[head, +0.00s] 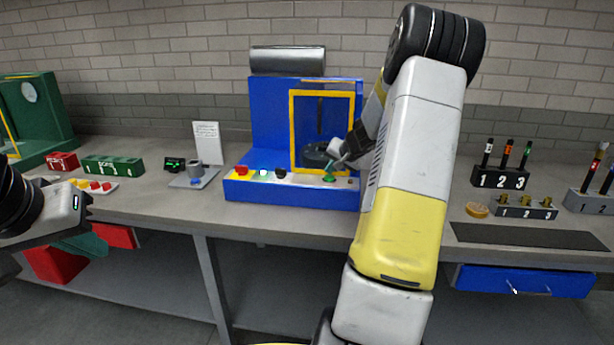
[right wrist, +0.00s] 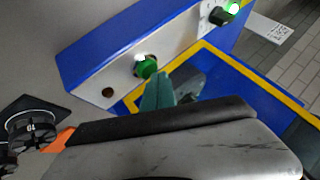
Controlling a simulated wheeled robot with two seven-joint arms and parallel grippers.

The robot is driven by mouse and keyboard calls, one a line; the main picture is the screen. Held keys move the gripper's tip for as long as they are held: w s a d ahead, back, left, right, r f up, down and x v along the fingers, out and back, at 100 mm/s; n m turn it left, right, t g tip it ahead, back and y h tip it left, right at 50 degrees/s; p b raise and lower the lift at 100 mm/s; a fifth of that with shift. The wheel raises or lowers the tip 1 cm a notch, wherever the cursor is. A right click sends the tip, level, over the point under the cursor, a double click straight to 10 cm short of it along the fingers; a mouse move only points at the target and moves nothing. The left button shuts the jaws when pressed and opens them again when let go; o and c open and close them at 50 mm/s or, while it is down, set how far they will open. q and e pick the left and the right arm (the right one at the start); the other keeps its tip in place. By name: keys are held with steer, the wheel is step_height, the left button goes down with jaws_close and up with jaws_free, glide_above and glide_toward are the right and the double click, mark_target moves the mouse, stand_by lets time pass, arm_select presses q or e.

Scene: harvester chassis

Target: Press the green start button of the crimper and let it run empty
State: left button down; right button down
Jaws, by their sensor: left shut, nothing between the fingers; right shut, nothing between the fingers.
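The blue crimper (head: 262,120) with its yellow-framed window stands on the bench. Its sloped front panel carries a green start button (head: 329,179) near the right end, which also shows in the right wrist view (right wrist: 146,67) with a bright spot by its top. My right gripper (head: 338,164) is shut and empty, close to this button. In the right wrist view its teal fingertips (right wrist: 157,92) are just beside the button; I cannot tell whether they touch. A lit green lamp (head: 263,173) glows further left on the panel. My left gripper (head: 84,202) is shut and empty at the left edge.
Left of the crimper are a small grey fixture (head: 194,174), a white card (head: 206,143) and a green block (head: 113,166). Numbered racks (head: 500,178) stand at the right. A dark mat (head: 530,236) lies at the front right, above a blue drawer (head: 525,281).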

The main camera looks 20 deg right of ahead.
mark_target(331, 177)
steer(key=shift+f, duration=0.5)
steer(key=shift+r, duration=0.1)
stand_by(0.5)
steer(key=shift+r, duration=0.8)
steer(key=shift+r, duration=2.55)
